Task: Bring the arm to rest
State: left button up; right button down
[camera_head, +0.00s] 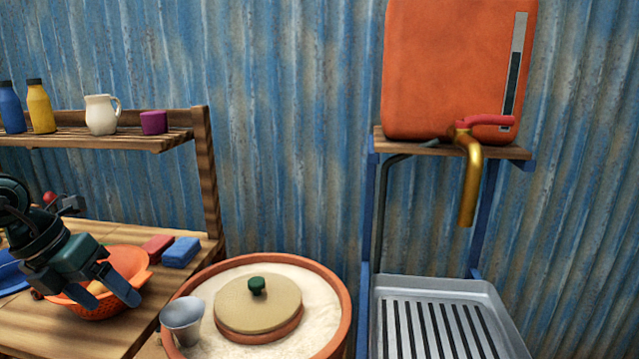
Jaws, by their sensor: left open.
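My left gripper (92,290) comes in from the left edge, with dark teal links and blue-grey fingers. It is open. Its fingers overlap the orange colander (137,262) on the wooden counter in this view. I cannot tell whether they touch it. Something yellowish shows inside the colander, partly hidden by the gripper. I see nothing held between the fingers. My right gripper is not in view.
Red and blue blocks (181,252) lie right of the colander; a blue dish (12,277) lies left. A shelf (100,137) holds bottles and a jug. Right stand a lidded round tub (338,292), a metal cup (183,320), an orange tank (450,70) with brass tap, and a slatted tray (380,300).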

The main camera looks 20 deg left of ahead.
pick_arm(q)
jog(key=d+f+n+t+h, duration=0.35)
jog(key=d+h, duration=0.35)
jog(key=d, duration=0.3)
jog(key=d+f+n+t+h, duration=0.2)
jog(key=d+n+t+h, duration=0.3)
jog(key=d, duration=0.6)
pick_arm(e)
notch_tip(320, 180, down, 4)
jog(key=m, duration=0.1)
pick_arm(q)
jog(key=s+d+f+n+g+y+p, duration=0.1)
jog(key=s+d+f+n+y+p, duration=0.2)
jog(key=n, duration=0.8)
jog(key=s+d+f+n+y+p, duration=0.3)
jog(key=f+n+y+p, duration=0.5)
jog(key=n+p, duration=0.3)
jog(key=shift+s+d+f+n+g+y, duration=0.2)
jog(key=shift+d+f+n+g+y, duration=0.2)
jog(key=shift+d+f, duration=0.45)
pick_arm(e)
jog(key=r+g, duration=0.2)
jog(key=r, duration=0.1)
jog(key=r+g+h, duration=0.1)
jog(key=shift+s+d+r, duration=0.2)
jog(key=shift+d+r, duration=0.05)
